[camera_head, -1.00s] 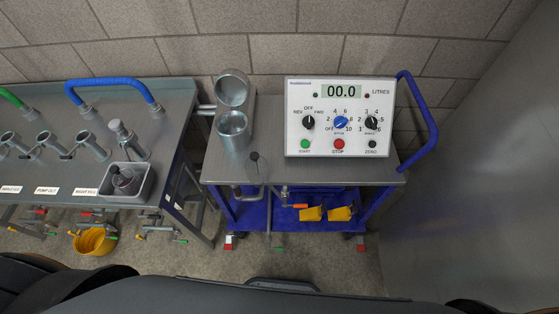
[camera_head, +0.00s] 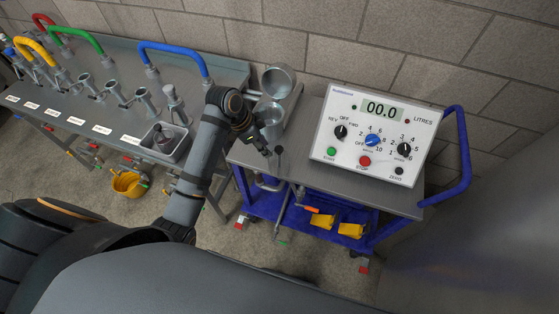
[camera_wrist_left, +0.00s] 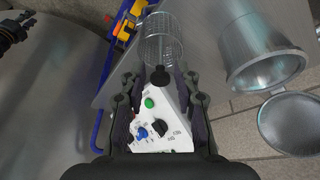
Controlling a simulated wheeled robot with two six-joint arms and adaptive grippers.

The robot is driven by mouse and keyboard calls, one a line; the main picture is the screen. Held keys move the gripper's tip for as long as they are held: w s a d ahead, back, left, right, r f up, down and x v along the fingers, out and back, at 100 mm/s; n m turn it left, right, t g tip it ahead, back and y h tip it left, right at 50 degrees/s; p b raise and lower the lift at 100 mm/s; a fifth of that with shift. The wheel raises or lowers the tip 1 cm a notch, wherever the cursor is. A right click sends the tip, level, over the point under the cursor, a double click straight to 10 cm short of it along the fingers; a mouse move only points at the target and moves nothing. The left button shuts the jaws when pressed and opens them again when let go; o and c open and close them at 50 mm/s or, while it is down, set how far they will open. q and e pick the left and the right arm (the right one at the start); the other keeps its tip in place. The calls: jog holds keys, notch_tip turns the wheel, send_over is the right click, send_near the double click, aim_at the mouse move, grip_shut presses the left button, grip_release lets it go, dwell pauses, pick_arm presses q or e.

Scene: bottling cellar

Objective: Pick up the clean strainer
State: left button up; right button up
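The clean strainer shows in the left wrist view as a see-through wire-mesh cylinder (camera_wrist_left: 162,38) with a black knob (camera_wrist_left: 160,76). In the head view its dark knob (camera_head: 278,150) shows faintly on the trolley top, beside the steel filter housing (camera_head: 268,122). My left gripper (camera_head: 264,148) is just above and beside it. In the left wrist view its fingers (camera_wrist_left: 160,84) are spread, with the knob in line between the tips and no visible grip. My right gripper is outside the head view; a dark jointed part at the upper left of the wrist view may be it.
The pump console (camera_head: 378,138) stands on the trolley (camera_head: 300,168) right of the strainer. The open housing's round lid (camera_wrist_left: 292,122) is close in the wrist view. A grey tub (camera_head: 164,146) with a dark-topped item sits on the left bench (camera_head: 90,95). A blue handle (camera_head: 462,165) edges the trolley.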

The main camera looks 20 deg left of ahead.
aim_at(279, 154)
pick_arm(q)
jog(key=shift+m, duration=0.8)
jog(key=shift+w+d+f+p, duration=0.25)
jog(key=shift+w+d+f, duration=0.35)
jog(key=shift+f, duration=0.5)
jog(key=shift+w+d+f+p, duration=0.2)
jog(key=shift+w+d+f, duration=0.15)
jog(key=shift+d+f, duration=0.6)
jog(key=shift+w+d+f+p, duration=0.25)
jog(key=shift+w+d+f, duration=0.25)
jog(key=shift+f, duration=0.75)
grip_shut()
